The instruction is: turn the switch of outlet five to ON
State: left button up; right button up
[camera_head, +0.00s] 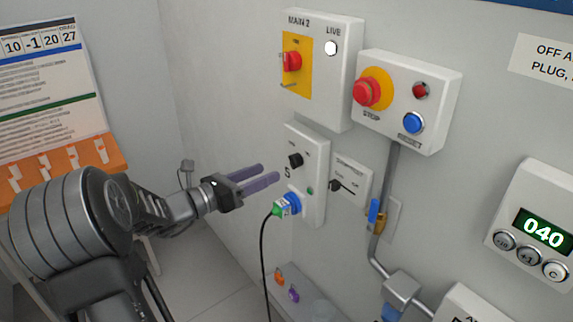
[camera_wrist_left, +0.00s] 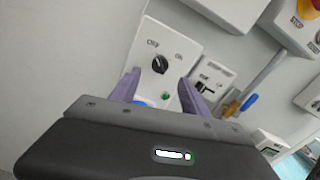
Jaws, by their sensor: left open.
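Outlet five is a white wall box (camera_head: 312,205) marked 5, below the MAIN 2 box. Its black rotary switch (camera_head: 295,160) sits near the top of the box. In the left wrist view the switch (camera_wrist_left: 160,64) lies between OFF and ON labels, and its pointer looks turned toward OFF. A green lamp (camera_head: 310,190) is below it. A blue socket holds a plug with a green part (camera_head: 279,210) and a black cable. My left gripper (camera_head: 270,174) has purple fingers, open and empty, left of the box and apart from the switch. My right gripper is not in view.
Above are the MAIN 2 box (camera_head: 345,70) with a red handle and the STOP box (camera_head: 435,90) with its red button. A small white panel with a black lever (camera_head: 352,183) is right of outlet five. The plug's cable (camera_head: 264,260) hangs below the gripper.

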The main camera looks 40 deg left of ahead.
aim_at(290, 163)
pick_arm(q)
jog(key=p+x, duration=0.1)
jog(key=x, duration=0.5)
jog(key=shift+w+d+p, duration=0.1)
jog(key=shift+w+p, duration=0.15)
jog(key=shift+p, duration=0.1)
jog(key=shift+w+d, duration=0.15)
jog(key=shift+w, duration=0.45)
grip_shut()
